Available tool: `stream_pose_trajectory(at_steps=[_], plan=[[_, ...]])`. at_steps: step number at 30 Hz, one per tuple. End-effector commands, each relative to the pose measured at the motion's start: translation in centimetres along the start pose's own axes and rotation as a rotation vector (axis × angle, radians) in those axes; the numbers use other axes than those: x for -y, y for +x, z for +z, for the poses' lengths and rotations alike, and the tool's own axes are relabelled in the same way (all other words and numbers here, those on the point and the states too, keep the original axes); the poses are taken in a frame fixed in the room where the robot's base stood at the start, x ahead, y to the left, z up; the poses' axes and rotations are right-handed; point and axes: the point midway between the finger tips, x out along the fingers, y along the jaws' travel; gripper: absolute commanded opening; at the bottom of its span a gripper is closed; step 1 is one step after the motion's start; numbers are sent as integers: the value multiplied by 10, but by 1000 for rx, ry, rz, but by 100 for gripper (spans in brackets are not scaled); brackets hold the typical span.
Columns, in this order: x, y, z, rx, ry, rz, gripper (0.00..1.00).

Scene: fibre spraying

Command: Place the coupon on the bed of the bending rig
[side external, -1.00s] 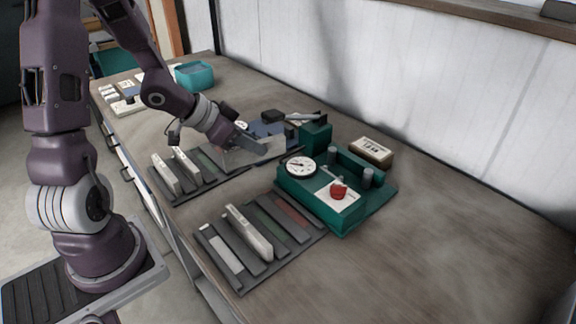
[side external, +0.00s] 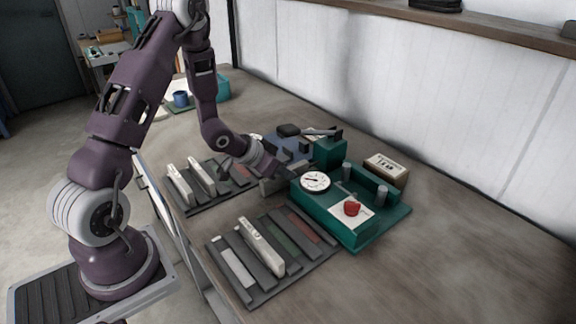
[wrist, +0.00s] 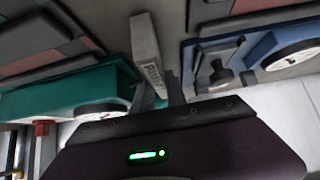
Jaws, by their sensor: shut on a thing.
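The coupon (wrist: 145,42) is a pale grey bar with dark lettering, held upright on its edge between the fingers of my gripper (wrist: 165,90) in the wrist view. In the side view my gripper (side external: 276,182) is low, just left of the teal bending rig (side external: 325,210), and the coupon is hard to tell from the fingers there. The rig has a round dial, a red knob and two grey posts. In the wrist view the rig (wrist: 70,92) lies to the left of the coupon. I cannot tell whether the coupon touches anything below.
A slotted dark rack (side external: 262,292) with several strips lies in front of the rig, and a second rack (side external: 195,205) lies behind it to the left. A blue device with a dial (wrist: 225,62) is right of the coupon in the wrist view. A small box (side external: 385,170) stands behind the rig.

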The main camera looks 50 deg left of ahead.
Motion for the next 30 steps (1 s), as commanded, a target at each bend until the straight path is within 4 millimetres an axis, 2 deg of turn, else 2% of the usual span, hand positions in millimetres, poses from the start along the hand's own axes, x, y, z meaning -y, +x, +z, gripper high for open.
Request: stream_pose_trajectory(at_steps=[10, 11, 14, 25, 30], plan=[[0, 3, 3, -1, 1, 0, 0], [0, 3, 3, 0, 0, 0, 19], [0, 3, 3, -1, 1, 0, 39], [1, -2, 0, -3, 1, -1, 39], [1, -34, 0, -4, 0, -3, 39]])
